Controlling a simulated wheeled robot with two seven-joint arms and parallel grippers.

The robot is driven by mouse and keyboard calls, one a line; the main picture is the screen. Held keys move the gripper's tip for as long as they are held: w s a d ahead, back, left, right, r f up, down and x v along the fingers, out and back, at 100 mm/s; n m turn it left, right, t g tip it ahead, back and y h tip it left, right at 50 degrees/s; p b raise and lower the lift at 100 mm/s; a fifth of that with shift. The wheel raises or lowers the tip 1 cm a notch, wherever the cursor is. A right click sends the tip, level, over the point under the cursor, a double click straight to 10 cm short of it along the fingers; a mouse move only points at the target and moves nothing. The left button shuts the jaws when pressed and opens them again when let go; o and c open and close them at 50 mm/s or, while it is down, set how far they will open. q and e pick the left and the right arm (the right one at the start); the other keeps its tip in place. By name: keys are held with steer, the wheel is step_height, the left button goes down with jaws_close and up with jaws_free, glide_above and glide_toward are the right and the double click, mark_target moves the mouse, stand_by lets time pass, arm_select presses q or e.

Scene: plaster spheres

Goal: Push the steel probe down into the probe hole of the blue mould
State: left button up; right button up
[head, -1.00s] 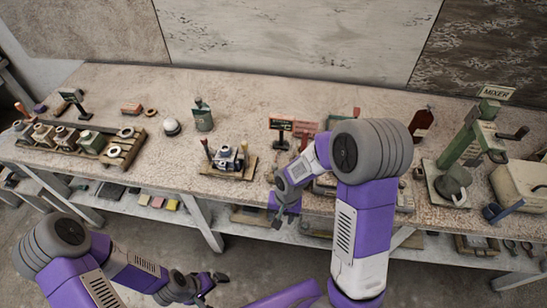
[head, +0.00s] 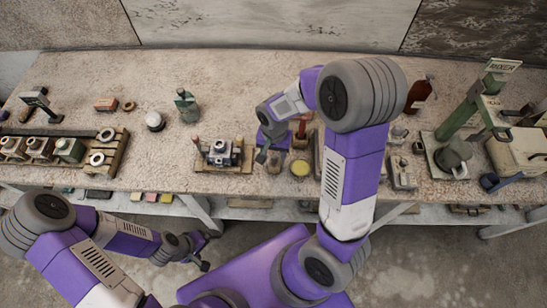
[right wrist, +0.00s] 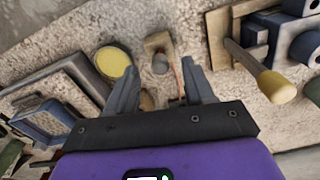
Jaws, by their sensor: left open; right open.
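The blue-grey mould (head: 222,153) sits on a small wooden board (head: 245,167) near the bench's front edge; part of it shows at the top right of the right wrist view (right wrist: 303,45). I cannot make out its probe hole. My right gripper (head: 270,154) is open, just right of the board; its fingers (right wrist: 160,88) hold nothing. Beyond them stands a small wooden block (right wrist: 157,42) with a grey rounded piece and a thin reddish line beside it. I cannot tell whether this is the steel probe. My left gripper (head: 205,252) is open, low in front of the bench.
A pale-ended handle (right wrist: 275,85) stands up from the board. A yellow disc (head: 300,168) lies right of my right gripper. A rack of moulds (head: 100,166) is at the left, a green bottle (head: 187,106) behind, a mixer (head: 470,125) at the right.

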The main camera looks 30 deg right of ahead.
mark_target(274, 156)
steer(key=f, duration=0.3)
steer(key=shift+w+d+f, duration=0.15)
steer(key=shift+d+f, duration=0.05)
steer(key=shift+f, duration=0.2)
jaws_close()
